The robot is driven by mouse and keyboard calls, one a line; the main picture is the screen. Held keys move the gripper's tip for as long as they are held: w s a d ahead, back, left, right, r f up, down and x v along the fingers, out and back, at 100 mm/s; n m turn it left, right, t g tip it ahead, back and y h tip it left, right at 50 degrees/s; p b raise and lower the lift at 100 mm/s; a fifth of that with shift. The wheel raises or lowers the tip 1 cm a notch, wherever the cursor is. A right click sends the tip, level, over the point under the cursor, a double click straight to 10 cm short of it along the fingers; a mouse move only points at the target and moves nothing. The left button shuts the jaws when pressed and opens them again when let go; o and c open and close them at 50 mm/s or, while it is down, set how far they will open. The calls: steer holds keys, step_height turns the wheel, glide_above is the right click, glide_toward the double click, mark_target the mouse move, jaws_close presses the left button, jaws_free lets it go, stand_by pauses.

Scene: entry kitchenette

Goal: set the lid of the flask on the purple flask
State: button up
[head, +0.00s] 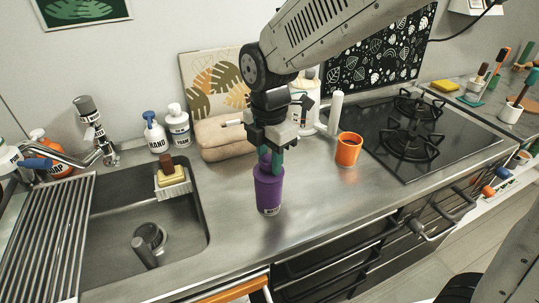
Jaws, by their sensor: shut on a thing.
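The purple flask (269,191) stands upright on the steel counter, right of the sink. My gripper (270,160) points down directly over the flask's top. The lid is at the flask's mouth. I cannot tell whether it rests on the flask or is slightly above it.
An orange cup (348,149) stands right of the flask, before the black hob (420,130). A beige bag-like object (222,138) lies behind left. The sink (140,225) is at left, with soap bottles (179,127) behind.

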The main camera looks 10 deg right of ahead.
steer(key=shift+f, duration=0.25)
steer(key=o, duration=1.1)
steer(key=shift+c, duration=0.2)
steer(key=shift+r, duration=0.1)
step_height(320, 180, up, 8)
steer(key=shift+f, duration=0.2)
